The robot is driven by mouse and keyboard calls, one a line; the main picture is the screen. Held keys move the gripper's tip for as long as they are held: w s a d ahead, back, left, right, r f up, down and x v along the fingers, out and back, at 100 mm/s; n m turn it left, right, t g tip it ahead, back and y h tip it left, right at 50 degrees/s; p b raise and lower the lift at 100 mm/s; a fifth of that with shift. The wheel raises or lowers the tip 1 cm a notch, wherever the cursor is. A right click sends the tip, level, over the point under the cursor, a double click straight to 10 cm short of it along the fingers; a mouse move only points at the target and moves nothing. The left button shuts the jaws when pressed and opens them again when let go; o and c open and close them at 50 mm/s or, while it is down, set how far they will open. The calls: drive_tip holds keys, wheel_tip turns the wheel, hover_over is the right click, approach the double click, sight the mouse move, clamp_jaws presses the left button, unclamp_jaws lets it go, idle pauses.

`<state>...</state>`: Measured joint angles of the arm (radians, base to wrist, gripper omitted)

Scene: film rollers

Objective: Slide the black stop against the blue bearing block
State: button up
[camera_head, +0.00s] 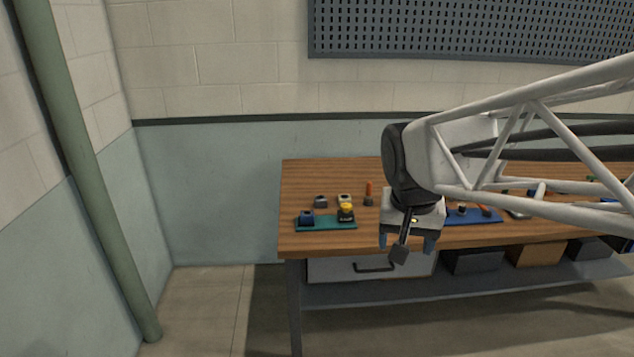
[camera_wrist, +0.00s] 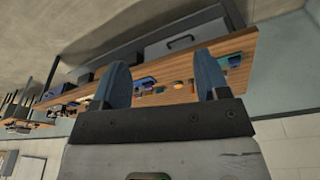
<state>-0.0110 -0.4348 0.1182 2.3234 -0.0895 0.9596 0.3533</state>
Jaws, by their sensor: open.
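A blue block (camera_head: 307,217), likely the bearing block, sits at the left end of a teal plate (camera_head: 329,225) on the workbench. A dark piece with a yellow top (camera_head: 346,213) stands at the plate's right end, apart from the blue block. I cannot tell for sure whether it is the black stop. My gripper (camera_head: 408,243) hangs at the bench's front edge, to the right of the plate, open and empty. Its two blue-grey fingers also show spread apart in the wrist view (camera_wrist: 160,65), where the bench items are tiny and seen upside down.
Behind the plate are a grey block (camera_head: 321,201), a cream block (camera_head: 344,197) and an orange-topped item (camera_head: 369,190). A blue mat (camera_head: 478,216) with small parts lies to the right, partly behind my arm. The wooden bench (camera_head: 300,180) is bare at back left.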

drive_tip(key=w+m+h, duration=0.1)
drive_tip(key=w+m, duration=0.3)
drive_tip(key=w, duration=1.2)
drive_tip(key=m+g+h, duration=0.2)
drive_tip(key=m+h, duration=0.1)
drive_tip(key=m, duration=0.7)
hover_over(342, 205)
drive_tip(key=a, duration=0.2)
drive_tip(key=f, duration=2.4)
drive_tip(key=shift+s+d+f, duration=0.1)
drive_tip(key=shift+s+f, duration=0.05)
drive_tip(key=shift+s, duration=0.15)
drive_tip(key=shift+w+f+m, duration=0.25)
drive_tip(key=shift+m, duration=0.05)
drive_tip(key=shift+f, duration=0.15)
drive_tip(key=shift+x, duration=3.75)
